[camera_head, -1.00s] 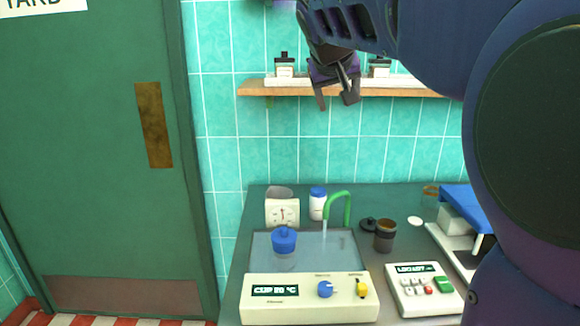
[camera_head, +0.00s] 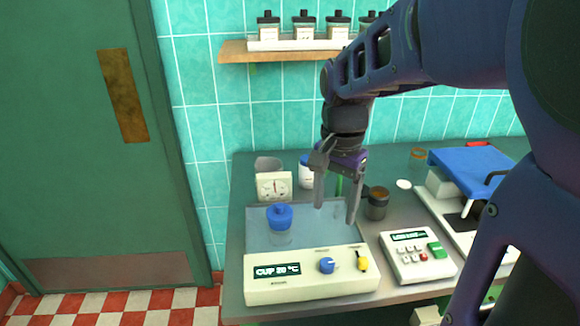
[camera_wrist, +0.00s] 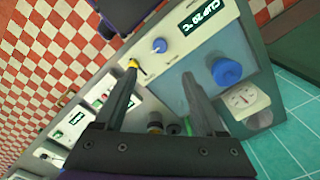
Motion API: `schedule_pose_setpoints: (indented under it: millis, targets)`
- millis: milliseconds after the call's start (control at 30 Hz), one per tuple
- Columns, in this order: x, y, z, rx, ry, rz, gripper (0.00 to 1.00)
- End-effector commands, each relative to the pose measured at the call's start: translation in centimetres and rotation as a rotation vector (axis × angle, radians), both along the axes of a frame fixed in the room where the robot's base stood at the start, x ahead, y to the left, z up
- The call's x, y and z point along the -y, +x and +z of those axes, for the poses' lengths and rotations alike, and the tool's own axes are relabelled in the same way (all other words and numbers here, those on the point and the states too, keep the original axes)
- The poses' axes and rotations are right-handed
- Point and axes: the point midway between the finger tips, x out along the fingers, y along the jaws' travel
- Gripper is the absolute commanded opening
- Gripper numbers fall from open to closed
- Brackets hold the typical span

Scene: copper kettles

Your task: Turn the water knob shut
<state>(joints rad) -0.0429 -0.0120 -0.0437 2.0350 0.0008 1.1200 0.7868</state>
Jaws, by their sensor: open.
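A white water-bath unit (camera_head: 262,291) stands on the counter with a blue round knob (camera_head: 327,265) and a yellow knob (camera_head: 362,261) on its front panel. The small labels above the knobs are unreadable. The wrist view shows the blue knob (camera_wrist: 159,45) and, partly beside a fingertip, the yellow knob (camera_wrist: 136,66). A green tap (camera_head: 339,186) behind the bath is mostly hidden by my gripper (camera_head: 336,213). My gripper is open and empty, pointing down over the bath's right side, above and behind the knobs. It appears apart from both.
A blue-lidded cup (camera_head: 280,217) sits in the bath. A dial timer (camera_head: 273,186) and white bottle (camera_head: 306,172) stand behind. A dark jar (camera_head: 377,204) and keypad box (camera_head: 418,256) are at the right. A shelf (camera_head: 235,51) with bottles hangs above.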

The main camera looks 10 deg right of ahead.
Motion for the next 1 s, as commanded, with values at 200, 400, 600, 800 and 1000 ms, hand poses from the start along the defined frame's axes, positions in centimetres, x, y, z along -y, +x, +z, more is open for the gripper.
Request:
schedule_pose_setpoints:
  millis: [200, 400, 600, 800, 1000]
  targets:
    - [0.0, -0.1, -4.6, -0.006, -0.001, 0.001, 0.72]
    - [0.0, 0.0, -9.0, 0.0, -0.001, 0.002, 0.72]
    - [0.0, 0.0, -12.0, 0.001, -0.001, 0.002, 0.72]
    - [0.0, 0.0, -14.5, 0.001, -0.001, 0.002, 0.72]
    - [0.0, 0.0, -15.7, 0.001, -0.001, 0.003, 0.72]
